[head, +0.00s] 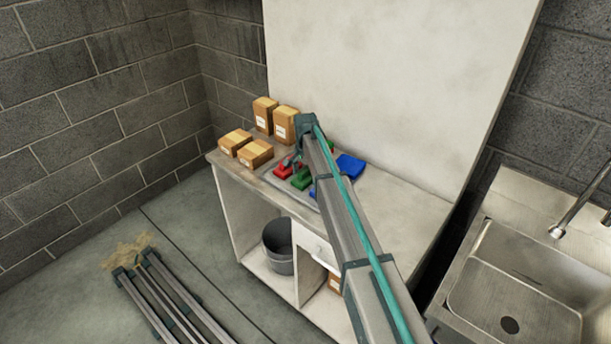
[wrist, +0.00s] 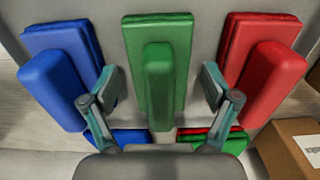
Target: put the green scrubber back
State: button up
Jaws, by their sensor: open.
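The green scrubber (wrist: 158,85), a green pad with a raised green handle, lies in the middle of the wrist view. It also shows in the head view (head: 300,179), partly beside my arm. My gripper (wrist: 160,88) is open, with one finger on each side of the green handle. The fingers appear apart from the handle; I cannot tell how far above the pad they are. A blue scrubber (wrist: 60,75) is to the left and a red scrubber (wrist: 265,70) to the right in the wrist view.
Flat pads, blue (wrist: 130,136) and red over green (wrist: 205,134), show low in the wrist view. The blue pad shows in the head view (head: 350,166). Cardboard boxes (head: 255,153) stand at the counter's left. The counter (head: 385,205) is clear at right, before a sink (head: 515,285).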

aim_at(305, 168)
notch_tip(305, 168, up, 12)
jog(key=b, duration=0.4)
jog(key=shift+r, duration=0.1)
